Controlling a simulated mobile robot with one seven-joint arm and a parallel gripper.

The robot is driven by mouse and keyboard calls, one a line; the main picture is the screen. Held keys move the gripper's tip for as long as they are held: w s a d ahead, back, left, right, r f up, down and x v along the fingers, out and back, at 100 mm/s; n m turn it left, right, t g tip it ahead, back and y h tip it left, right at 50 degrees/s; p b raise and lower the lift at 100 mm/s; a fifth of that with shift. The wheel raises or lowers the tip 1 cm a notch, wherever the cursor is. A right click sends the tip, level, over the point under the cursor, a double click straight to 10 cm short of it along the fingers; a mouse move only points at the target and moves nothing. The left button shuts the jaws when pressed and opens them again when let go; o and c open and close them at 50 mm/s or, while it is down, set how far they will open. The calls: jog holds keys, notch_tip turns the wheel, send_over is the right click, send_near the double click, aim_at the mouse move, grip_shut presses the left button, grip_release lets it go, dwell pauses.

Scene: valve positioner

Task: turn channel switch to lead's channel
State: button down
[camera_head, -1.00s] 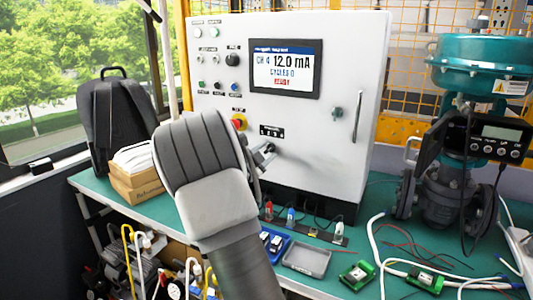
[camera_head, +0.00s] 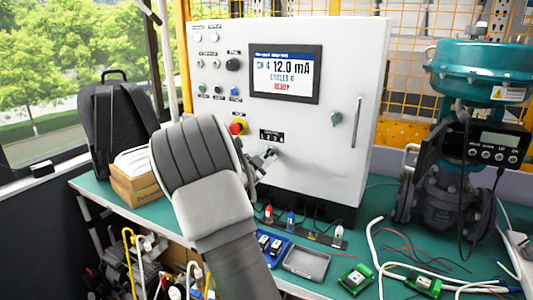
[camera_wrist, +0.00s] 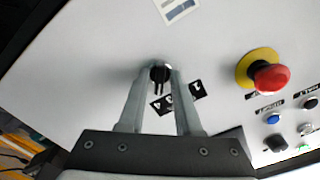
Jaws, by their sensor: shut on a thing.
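The channel switch is a small dark knob (camera_wrist: 160,73) on the white cabinet's front panel. My gripper (camera_wrist: 160,74) is shut on it, with one finger on each side in the wrist view. A black number label lies beside the knob, partly behind a finger. In the head view my gripper (camera_head: 271,154) is at the panel and my arm hides much of it. The display (camera_head: 285,74) reads CH 4, 12.0 mA. Below the cabinet a strip holds a red plug (camera_head: 268,214), a blue plug (camera_head: 290,218) and a white plug (camera_head: 338,236); their channel marks are too small to read.
A red emergency button (camera_wrist: 271,77) on a yellow ring is close beside the knob. Buttons and a black knob (camera_head: 233,64) are higher on the panel. A door handle (camera_head: 357,122) is to the right. The green valve (camera_head: 468,75) stands at the right of the bench.

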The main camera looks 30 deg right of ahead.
jog(key=n+p, duration=0.2)
jog(key=shift+r+n, duration=0.1)
jog(key=shift+n, duration=0.2)
jog(key=shift+n+p, duration=0.7)
jog(key=c, duration=0.9)
grip_release()
jog(key=p+v, duration=0.1)
jog(key=v, duration=1.6)
jog(key=shift+s, duration=0.2)
